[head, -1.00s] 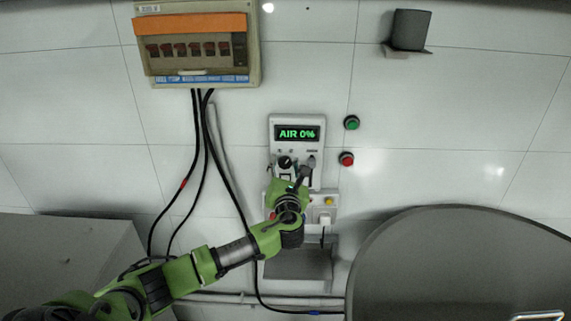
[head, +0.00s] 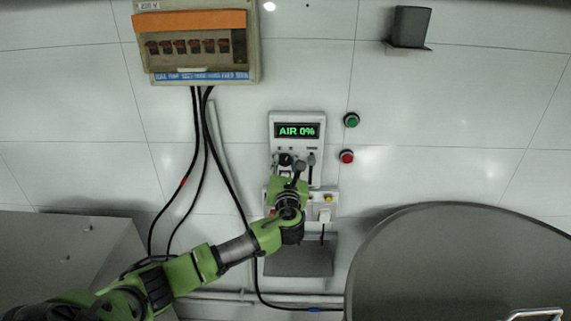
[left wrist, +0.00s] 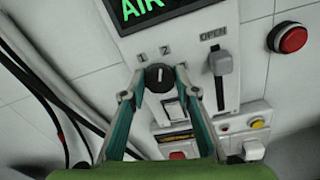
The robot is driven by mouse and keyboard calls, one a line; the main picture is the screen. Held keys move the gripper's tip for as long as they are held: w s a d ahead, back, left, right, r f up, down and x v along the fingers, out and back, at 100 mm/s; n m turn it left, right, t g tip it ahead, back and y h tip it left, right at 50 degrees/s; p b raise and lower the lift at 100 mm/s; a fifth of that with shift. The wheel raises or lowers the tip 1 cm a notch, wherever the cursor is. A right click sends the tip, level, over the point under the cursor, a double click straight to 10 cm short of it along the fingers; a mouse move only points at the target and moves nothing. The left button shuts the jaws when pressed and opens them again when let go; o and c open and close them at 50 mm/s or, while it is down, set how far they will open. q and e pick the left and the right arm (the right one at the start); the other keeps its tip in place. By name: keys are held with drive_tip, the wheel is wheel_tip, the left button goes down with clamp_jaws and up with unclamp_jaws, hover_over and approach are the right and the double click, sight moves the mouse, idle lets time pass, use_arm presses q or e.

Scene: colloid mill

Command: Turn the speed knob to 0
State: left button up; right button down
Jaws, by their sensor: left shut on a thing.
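The speed knob (left wrist: 159,77) is a round black knob with a white pointer mark, below the printed 1 and 2 on a white control panel (head: 297,150). It also shows in the head view (head: 285,159). My left gripper (left wrist: 158,75) is shut on the knob, one fingertip on each side of it. In the head view my left gripper (head: 296,172) covers the lower part of the panel. The panel's green display (head: 297,131) reads AIR 0%. My right gripper is in neither view.
A slider marked OPEN (left wrist: 220,66) is right of the knob. A green button (head: 351,120) and a red button (head: 347,157) are on the wall to the right. Black cables (head: 206,130) hang at the left from a breaker box (head: 195,45). A large grey rounded body (head: 470,250) stands lower right.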

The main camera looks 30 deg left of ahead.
use_arm(q)
drive_tip(key=n+b, duration=0.1)
drive_tip(key=n, duration=0.5)
drive_tip(key=shift+h, duration=0.3)
drive_tip(key=n+b, duration=0.1)
drive_tip(key=n, duration=0.4)
drive_tip(key=shift+a+b, duration=0.1)
drive_tip(key=shift+b, duration=0.25)
drive_tip(key=n+h+b, duration=0.1)
drive_tip(key=n+b, duration=0.1)
drive_tip(key=n, duration=0.3)
drive_tip(key=shift+s+f, duration=0.1)
drive_tip(key=shift+f, duration=0.05)
drive_tip(key=n+b, duration=0.2)
drive_tip(key=n, duration=0.3)
drive_tip(key=shift+n, duration=0.3)
drive_tip(key=o, duration=1.1)
